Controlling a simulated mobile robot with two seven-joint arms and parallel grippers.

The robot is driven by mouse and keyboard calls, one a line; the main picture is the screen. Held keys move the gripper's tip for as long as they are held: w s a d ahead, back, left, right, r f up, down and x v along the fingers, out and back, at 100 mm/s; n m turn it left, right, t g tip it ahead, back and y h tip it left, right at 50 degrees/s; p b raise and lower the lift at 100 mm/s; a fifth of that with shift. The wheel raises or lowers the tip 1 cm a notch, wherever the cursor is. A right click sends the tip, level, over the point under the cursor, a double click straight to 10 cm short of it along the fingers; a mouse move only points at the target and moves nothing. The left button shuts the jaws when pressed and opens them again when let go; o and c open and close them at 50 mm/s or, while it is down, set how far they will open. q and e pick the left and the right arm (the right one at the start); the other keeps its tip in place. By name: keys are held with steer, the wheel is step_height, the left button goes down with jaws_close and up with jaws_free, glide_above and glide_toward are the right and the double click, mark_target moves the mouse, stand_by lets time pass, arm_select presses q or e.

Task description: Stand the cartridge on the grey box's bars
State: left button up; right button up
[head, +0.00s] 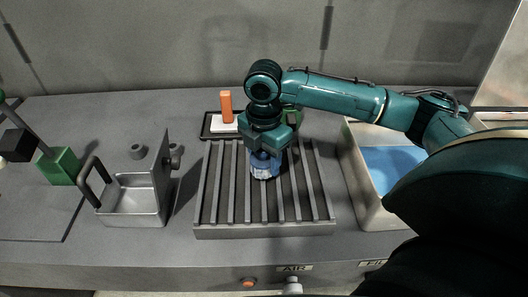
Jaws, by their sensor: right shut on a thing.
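The grey box (265,231) stands in the middle of the bench, with parallel bars across its open top. My right gripper (266,150) points down over the middle of the bars, towards their far half. It is shut on the cartridge (265,168), a short blue piece with a pale ribbed lower part. The cartridge looks upright, and its top is hidden by the gripper. Its lower end is at or just above the bars; I cannot tell whether it touches them. My left gripper is not in view.
Behind the box is a black tray (207,125) with a white block (222,124) and an orange piece (226,106). Left stands a steel pan (133,207) with a dark handle and upright plate, then a green block (58,166). Right is a pale bin (361,190) with a blue floor.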

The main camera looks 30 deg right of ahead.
steer(key=shift+f, duration=0.55)
stand_by(0.6)
steer(key=o, duration=1)
steer(key=shift+o, duration=0.2)
step_height(320, 180, up, 13)
steer(key=shift+r, duration=0.1)
